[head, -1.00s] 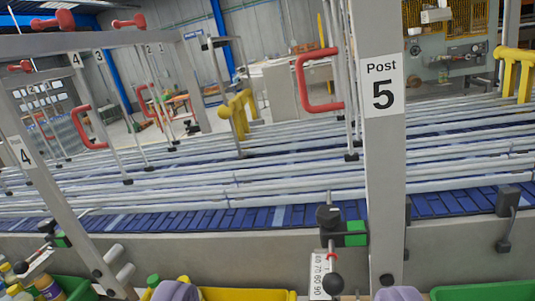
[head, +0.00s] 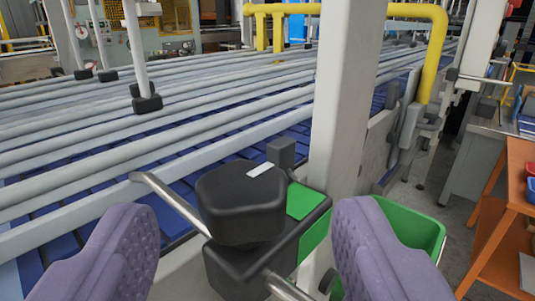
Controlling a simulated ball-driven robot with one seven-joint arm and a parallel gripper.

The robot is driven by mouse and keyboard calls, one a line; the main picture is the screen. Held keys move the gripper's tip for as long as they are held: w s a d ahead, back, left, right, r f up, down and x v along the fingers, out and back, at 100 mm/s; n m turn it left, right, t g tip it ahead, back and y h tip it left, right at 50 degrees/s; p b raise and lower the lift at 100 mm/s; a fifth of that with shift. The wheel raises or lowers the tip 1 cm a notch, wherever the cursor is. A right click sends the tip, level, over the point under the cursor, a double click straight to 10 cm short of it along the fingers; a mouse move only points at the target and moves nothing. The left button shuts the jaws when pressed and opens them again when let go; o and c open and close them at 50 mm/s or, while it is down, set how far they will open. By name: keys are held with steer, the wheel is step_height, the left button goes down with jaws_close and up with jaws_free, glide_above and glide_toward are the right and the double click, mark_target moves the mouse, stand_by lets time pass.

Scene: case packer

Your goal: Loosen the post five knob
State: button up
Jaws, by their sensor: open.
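A chunky black knob (head: 240,200) with a small white mark on its top fills the lower middle of the head view. It sits on a black clamp block (head: 238,268) with a green plate (head: 303,200) beside it. Metal rods stick out of the clamp to the upper left and lower right. The grey post (head: 347,95) rises just behind and right of the knob; its number label is not in view. My gripper (head: 243,210) is open, its purple padded fingers left and right of the knob. Whether either pad touches it, I cannot tell.
Long guide rails (head: 190,110) run over the blue conveyor (head: 180,155) behind and left of the knob. A green bin (head: 412,228) lies behind my right finger. An orange cart (head: 515,165) is at the far right.

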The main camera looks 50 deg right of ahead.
mark_target(243, 218)
steer(key=x, duration=0.5)
steer(key=shift+w, duration=0.1)
steer(key=c, duration=1)
